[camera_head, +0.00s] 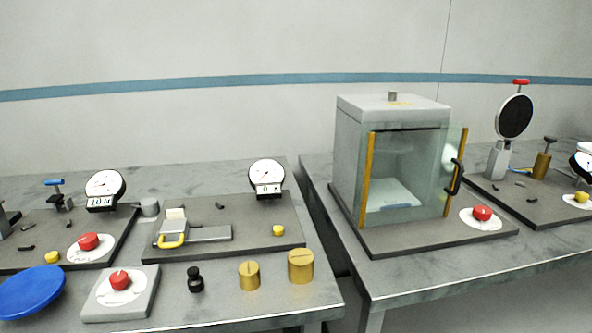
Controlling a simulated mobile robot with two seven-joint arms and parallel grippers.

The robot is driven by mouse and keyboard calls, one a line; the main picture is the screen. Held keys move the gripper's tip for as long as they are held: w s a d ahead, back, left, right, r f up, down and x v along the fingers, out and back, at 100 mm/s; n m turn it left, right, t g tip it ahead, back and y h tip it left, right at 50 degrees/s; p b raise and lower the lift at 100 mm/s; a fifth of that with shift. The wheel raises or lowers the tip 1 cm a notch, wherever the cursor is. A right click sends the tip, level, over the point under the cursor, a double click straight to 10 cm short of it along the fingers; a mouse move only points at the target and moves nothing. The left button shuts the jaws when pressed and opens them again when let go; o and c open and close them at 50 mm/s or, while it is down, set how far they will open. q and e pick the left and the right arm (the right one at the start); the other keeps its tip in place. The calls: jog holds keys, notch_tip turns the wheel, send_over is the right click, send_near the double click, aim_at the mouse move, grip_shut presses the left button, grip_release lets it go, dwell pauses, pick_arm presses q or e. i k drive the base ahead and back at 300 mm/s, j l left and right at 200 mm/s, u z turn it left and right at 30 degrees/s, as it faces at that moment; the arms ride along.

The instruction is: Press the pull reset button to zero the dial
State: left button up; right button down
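Neither of my grippers shows in the head view. On the left table, a grey board holds a white round dial (267,173) with a small label below it that seems to read 0. A small yellow button (278,230) sits at this board's front right. A slide with a yellow handle (171,240) lies at its left. Another board further left has a dial (104,184) with a label that seems to read 10 N, and a yellow button (52,257) at its front. I cannot read which button is named pull reset.
A red knob on a white plate (120,281), brass weights (300,266), a black weight (195,280) and a blue disc (30,292) line the left table's front. The right table holds a glass-fronted cabinet (392,160). A gap separates the tables.

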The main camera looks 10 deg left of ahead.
aim_at(53, 257)
jog(key=u, duration=1.55)
